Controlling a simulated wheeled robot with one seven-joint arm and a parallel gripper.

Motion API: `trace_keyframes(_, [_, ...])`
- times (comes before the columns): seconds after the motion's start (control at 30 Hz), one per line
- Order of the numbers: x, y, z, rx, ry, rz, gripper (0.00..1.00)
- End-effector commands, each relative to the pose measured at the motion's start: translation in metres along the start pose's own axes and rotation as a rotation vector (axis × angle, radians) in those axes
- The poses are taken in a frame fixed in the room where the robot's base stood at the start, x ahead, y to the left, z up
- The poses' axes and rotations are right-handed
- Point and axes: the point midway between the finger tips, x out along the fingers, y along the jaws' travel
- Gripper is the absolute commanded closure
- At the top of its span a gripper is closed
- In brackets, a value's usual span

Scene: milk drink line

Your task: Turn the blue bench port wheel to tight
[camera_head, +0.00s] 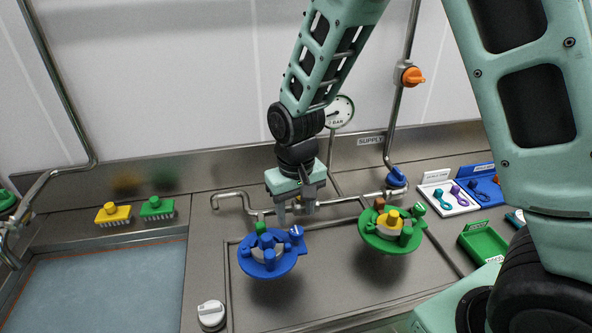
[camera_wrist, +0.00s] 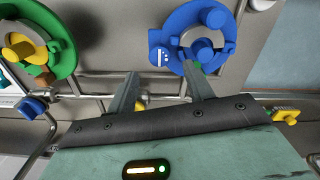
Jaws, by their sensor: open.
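The blue bench port wheel (camera_head: 245,262) stands on the steel bench in the middle of the head view. It has a round blue rim, upright blue knobs, a pale hub and a side tab with a white mark. It also shows at the top of the wrist view (camera_wrist: 178,22). My gripper (camera_head: 296,214) points down, behind and slightly right of the wheel. Its two fingers are apart and empty. In the wrist view my gripper (camera_wrist: 160,70) has its right fingertip overlapping the wheel's near edge in the picture; I cannot tell whether they touch.
A green wheel with a yellow knob (camera_head: 394,246) stands to the right. A steel pipe (camera_head: 232,195) runs behind both. A white knob (camera_head: 211,314) is at front left. Yellow (camera_head: 112,213) and green (camera_head: 157,207) brushes lie left; a green tray (camera_head: 484,243) is right.

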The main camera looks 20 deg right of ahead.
Motion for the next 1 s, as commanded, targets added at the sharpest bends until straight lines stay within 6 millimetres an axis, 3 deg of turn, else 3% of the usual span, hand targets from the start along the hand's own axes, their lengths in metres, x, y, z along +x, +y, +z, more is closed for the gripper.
trace_keyframes(0.3, [-0.074,0.000,-0.001,0.001,0.007,-0.002,0.48])
trace_keyframes(0.5, [-0.107,0.000,-0.001,0.001,0.004,-0.002,0.48])
trace_keyframes(0.7, [-0.121,0.000,-0.001,0.001,0.002,-0.001,0.48])
trace_keyframes(1.0, [-0.123,0.000,0.000,0.001,0.001,0.000,0.48])
